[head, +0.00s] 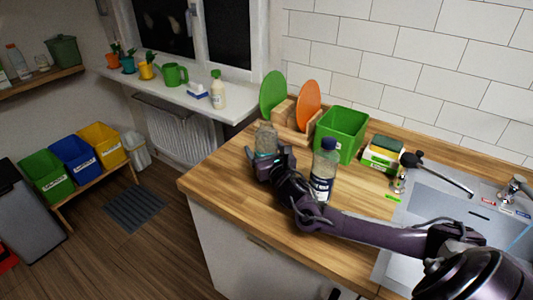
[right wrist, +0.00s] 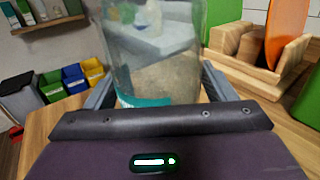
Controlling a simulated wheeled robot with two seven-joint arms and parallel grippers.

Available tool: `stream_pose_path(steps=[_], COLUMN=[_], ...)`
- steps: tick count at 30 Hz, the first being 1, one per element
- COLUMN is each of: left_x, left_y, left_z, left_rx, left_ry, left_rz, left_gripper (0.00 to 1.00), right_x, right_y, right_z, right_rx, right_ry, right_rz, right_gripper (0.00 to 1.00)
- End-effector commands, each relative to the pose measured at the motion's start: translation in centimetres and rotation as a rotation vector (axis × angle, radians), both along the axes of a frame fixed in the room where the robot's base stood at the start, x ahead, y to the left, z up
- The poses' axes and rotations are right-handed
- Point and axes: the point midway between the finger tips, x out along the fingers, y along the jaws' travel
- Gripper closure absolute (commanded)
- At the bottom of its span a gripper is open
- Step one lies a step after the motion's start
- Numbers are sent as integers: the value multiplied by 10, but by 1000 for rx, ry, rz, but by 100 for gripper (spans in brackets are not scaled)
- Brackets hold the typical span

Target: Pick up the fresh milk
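A clear bottle (head: 266,137) with a teal band stands at the counter's left part; its base is hidden by my right gripper (head: 270,165). In the right wrist view the clear bottle (right wrist: 155,65) fills the space between the fingers of my right gripper (right wrist: 160,80), one on each side. I cannot tell whether they press on it. Another bottle (head: 324,170), with a dark blue cap and a dark label, stands upright on the counter just right of the gripper, behind my forearm. I cannot read which is the fresh milk. My left gripper is not in view.
A green bin (head: 342,133), a wooden rack (head: 290,118) with green and orange boards, and a sponge box (head: 381,155) stand along the wall. The sink (head: 450,212) is at the right. A white bottle (head: 218,92) stands on the windowsill. The counter's front left is clear.

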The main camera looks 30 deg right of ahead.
Motion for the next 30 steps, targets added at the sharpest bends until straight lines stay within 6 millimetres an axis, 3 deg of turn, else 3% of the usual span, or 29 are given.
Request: stream_pose_path(steps=[1, 14, 23, 30], left_x=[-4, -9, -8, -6], left_y=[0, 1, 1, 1], left_z=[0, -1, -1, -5], left_rx=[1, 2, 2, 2], left_ry=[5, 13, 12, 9], left_rz=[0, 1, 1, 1], left_gripper=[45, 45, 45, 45], right_x=[0, 0, 0, 0], right_y=[0, 0, -1, -1], right_z=[0, 2, 7, 40], right_rx=[0, 0, 0, -2], right_ry=[0, -5, -5, -10], right_rz=[0, -1, -1, 0], right_gripper=[30, 82, 83, 83])
